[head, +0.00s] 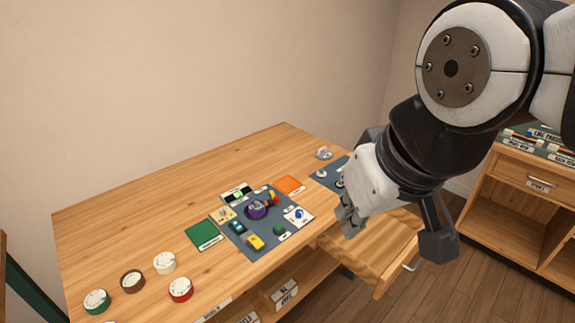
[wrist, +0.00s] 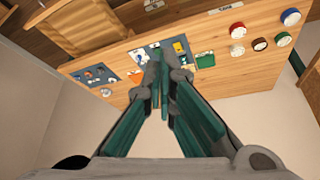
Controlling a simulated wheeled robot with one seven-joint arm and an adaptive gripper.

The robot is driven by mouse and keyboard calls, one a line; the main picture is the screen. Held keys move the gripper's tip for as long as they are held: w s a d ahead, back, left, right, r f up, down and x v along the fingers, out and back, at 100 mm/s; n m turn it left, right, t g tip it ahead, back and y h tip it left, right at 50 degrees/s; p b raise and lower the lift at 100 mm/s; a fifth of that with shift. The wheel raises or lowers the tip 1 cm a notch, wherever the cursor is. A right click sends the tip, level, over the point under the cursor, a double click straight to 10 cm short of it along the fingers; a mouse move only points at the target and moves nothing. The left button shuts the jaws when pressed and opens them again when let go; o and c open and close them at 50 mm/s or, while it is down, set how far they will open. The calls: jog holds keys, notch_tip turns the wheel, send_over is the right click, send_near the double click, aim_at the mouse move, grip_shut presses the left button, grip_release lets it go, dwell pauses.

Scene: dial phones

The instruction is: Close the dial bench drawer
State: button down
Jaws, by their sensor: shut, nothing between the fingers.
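The dial bench (head: 150,215) is a wooden table with a drawer (head: 370,255) pulled out at its right front. The drawer has a pale handle (head: 411,266) on its front face, and its inside looks empty where it shows. My gripper (head: 345,228) is above the bench edge near the drawer's left back part, with its fingers closed together and holding nothing. In the wrist view the shut fingers (wrist: 160,65) point toward the bench top (wrist: 228,72), and the drawer (wrist: 75,28) shows at the upper left. Part of the drawer is hidden behind my arm in the head view.
A dark mat (head: 258,236) with small coloured items lies mid-bench. Several round dials, one a red dial (head: 181,290), stand at the left front. Green (head: 204,234) and orange (head: 289,185) squares lie nearby. Another wooden cabinet (head: 515,195) stands at right. Floor (head: 465,295) shows between them.

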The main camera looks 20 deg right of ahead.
jog(key=w+d+f+m+g+y+b, duration=0.1)
jog(key=w+d+f+m+y+b, duration=0.1)
jog(key=w+d+f+m+b, duration=0.65)
jog(key=w+d+f+m+g+y+b, duration=0.15)
jog(key=w+d+f+m+b, duration=0.3)
jog(key=d+f+m, duration=0.55)
jog(key=s+d+f+m+t+b, duration=0.3)
jog(key=s+d+f+m+b, duration=0.25)
jog(key=d+f, duration=0.7)
jog(key=s+d+f+m+t+b, duration=0.35)
jog(key=s+d+f+m, duration=0.3)
jog(key=d+f, duration=0.6)
jog(key=b, duration=0.3)
send_near(397, 275)
jog(key=shift+m, duration=0.45)
jog(key=shift+d+x, duration=0.2)
jog(key=shift+x, duration=1.15)
jog(key=shift+d+x, duration=0.2)
jog(key=shift+x, duration=1.15)
jog(key=shift+w+f, duration=0.1)
jog(key=shift+f, duration=0.05)
